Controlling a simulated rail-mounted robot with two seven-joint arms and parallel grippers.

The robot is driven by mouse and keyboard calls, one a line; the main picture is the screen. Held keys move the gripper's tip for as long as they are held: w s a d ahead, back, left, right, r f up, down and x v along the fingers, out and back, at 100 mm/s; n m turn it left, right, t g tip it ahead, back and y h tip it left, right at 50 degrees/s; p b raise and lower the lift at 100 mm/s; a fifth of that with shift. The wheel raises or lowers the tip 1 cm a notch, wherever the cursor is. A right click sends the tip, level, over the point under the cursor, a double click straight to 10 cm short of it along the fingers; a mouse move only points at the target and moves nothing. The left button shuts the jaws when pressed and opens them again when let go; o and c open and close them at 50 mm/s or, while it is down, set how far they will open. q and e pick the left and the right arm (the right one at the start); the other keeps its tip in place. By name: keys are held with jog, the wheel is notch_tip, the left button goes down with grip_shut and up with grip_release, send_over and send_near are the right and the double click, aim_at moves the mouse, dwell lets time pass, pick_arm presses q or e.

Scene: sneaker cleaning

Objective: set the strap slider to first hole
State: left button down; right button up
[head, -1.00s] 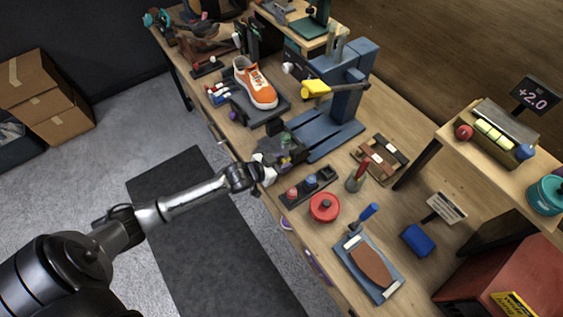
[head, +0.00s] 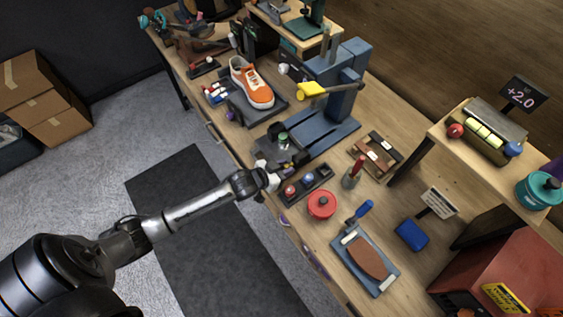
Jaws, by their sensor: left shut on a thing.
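My left gripper (head: 270,181) is at the near edge of the workbench, by the left end of a dark tray with a red and a blue knob. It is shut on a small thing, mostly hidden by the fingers. A dark grey fixture (head: 268,153) with a small green-and-white cylinder (head: 283,140) is just beyond the gripper. A brown board (head: 376,153) with dark strips and small white pieces lies further right. I cannot make out for sure which part is the strap slider, or any holes. My right gripper is not in view.
The orange sneaker (head: 252,84) rests on a dark stand. A blue press (head: 345,95) with a yellow part stands behind the fixture. The dark tray (head: 317,176), red round lid (head: 321,204) and blue clipboard-like board (head: 365,262) lie to the right. A raised shelf stands at far right.

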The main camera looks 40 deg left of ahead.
pick_arm(q)
jog(key=shift+d, duration=0.15)
jog(key=c, duration=0.9)
grip_release()
jog(key=shift+d, duration=0.15)
jog(key=shift+o, duration=0.2)
jog(key=p+v, duration=0.1)
jog(key=v, duration=1.3)
jog(key=shift+f, duration=0.1)
